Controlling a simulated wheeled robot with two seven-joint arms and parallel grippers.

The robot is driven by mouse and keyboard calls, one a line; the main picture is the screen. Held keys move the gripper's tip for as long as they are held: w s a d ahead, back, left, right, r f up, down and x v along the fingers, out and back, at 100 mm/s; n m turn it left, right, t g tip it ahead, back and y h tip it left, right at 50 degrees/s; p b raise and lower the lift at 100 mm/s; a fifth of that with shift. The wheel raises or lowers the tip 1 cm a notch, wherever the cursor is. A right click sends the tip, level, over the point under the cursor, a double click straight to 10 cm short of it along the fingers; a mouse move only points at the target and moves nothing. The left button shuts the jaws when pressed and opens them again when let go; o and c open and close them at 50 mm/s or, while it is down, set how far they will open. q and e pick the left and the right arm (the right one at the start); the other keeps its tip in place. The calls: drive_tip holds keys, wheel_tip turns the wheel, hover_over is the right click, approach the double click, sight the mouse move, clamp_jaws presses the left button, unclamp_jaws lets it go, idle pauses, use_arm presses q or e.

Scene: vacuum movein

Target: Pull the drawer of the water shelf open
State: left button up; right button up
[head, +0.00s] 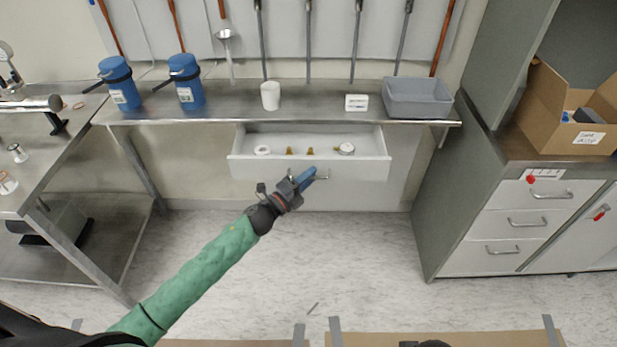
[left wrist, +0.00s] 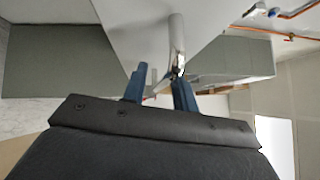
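The white drawer (head: 240,165) under the steel water shelf (head: 330,102) stands pulled out, and its inside shows from above. It holds a white ring, two small brass-coloured pieces and a round white-and-brass part. Its metal handle (head: 321,178) is on the front face. My left gripper (head: 306,178) is at the left part of this handle, in front of the drawer. In the left wrist view the handle (left wrist: 176,42) runs down to the blue fingertips of my left gripper (left wrist: 160,82). The fingers are apart, with the handle nearer the right one; contact is unclear. My right gripper is not seen.
On the shelf stand two blue containers (head: 186,88), a white cup (head: 270,96), a small white box (head: 356,103) and a grey bin (head: 417,98). A cabinet (head: 515,225) with a cardboard box (head: 570,110) is at right, a steel table (head: 50,150) at left. The floor between is clear.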

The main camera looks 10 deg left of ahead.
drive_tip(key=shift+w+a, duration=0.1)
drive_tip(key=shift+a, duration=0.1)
use_arm(q)
drive_tip(key=shift+s, duration=0.1)
